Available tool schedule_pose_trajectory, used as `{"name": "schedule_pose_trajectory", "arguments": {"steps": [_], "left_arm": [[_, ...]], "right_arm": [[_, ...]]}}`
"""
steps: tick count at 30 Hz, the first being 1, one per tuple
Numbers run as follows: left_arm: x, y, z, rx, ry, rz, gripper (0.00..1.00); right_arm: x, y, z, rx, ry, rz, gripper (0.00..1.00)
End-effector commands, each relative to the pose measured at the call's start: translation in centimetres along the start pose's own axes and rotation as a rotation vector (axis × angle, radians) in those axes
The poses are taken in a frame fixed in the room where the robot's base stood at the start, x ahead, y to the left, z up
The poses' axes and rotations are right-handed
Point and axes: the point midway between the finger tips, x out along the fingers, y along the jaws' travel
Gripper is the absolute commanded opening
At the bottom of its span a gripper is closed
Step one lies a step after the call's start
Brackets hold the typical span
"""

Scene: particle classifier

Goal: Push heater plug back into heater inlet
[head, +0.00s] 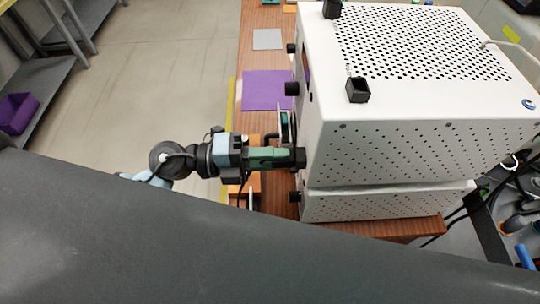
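The white perforated machine housing (395,140) stands on a wooden table at the right of the head view. My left gripper (290,157) reaches in from the left, level with the lower part of the housing's left face. Its green fingers point right, and a small black block (299,157) is at their tips, against or very close to that face. I cannot tell whether this block is the heater plug or a fixed part. The heater inlet is not distinguishable from this angle. The finger gap is not visible. My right gripper is not in view.
Black knobs (292,88) stick out from the housing's left face. A purple mat (266,90) and a grey plate (268,39) lie on the table (262,19) farther back. A shelf with a purple bin (16,112) stands far left. The floor between is clear.

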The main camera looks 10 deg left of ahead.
Motion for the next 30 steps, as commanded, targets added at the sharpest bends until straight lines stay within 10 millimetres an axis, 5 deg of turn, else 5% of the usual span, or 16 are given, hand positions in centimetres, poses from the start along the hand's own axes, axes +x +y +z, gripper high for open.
{"name": "schedule_pose_trajectory", "arguments": {"steps": [6, 19, 30], "left_arm": [[0.0, -0.1, 0.0, 0.0, 0.0, -0.002, 0.47], [0.0, 0.0, 0.0, -0.001, 0.0, -0.001, 0.47], [-6.2, 0.4, -0.1, -0.007, 0.0, 0.003, 0.47]], "right_arm": [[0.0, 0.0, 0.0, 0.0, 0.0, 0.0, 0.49], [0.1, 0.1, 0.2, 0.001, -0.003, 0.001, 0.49], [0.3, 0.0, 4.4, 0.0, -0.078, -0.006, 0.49]]}}
